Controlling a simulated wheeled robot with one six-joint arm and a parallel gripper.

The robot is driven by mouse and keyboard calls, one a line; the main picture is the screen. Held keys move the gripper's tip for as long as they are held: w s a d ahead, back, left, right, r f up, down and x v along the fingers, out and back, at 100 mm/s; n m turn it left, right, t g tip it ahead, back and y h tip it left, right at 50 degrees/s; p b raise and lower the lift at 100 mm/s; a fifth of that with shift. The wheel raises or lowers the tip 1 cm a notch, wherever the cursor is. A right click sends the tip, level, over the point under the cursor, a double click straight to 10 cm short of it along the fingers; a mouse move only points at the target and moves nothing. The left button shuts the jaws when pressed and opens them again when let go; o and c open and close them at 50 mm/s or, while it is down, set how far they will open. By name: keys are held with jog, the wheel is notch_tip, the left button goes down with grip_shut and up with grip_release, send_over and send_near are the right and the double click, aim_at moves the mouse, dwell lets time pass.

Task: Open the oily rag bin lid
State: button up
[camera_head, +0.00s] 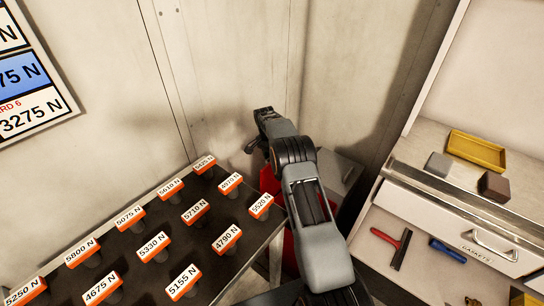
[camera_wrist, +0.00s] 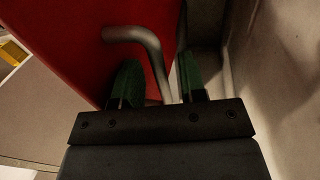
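The red oily rag bin (camera_head: 268,181) stands in the corner, largely hidden behind my arm in the head view. Its red surface (camera_wrist: 145,15) fills the upper middle of the wrist view. A bent grey metal handle (camera_wrist: 150,45) sticks out in front of it and runs down between my fingers. My gripper (camera_wrist: 158,78) has its two green-padded fingers apart, one on each side of the handle. A gap seems to show beside the handle, so the fingers look open around it. In the head view my fingertips are hidden. I cannot make out the lid's edge.
A dark table (camera_head: 140,262) with several orange-labelled pieces stands at the left. A workbench (camera_head: 408,160) with a yellow tray (camera_head: 477,150), small blocks and a gaskets drawer (camera_head: 440,214) is at the right. Pale walls close in behind the bin.

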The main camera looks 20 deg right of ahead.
jog(key=shift+r, duration=0.1)
notch_tip(320, 180, up, 13)
jog(key=w+a+p, duration=0.1)
jog(key=w+p, duration=0.1)
jog(key=p, duration=0.1)
jog(key=shift+w+a+r, duration=0.15)
jog(key=shift+w, duration=0.05)
jog(key=shift+c, duration=0.5)
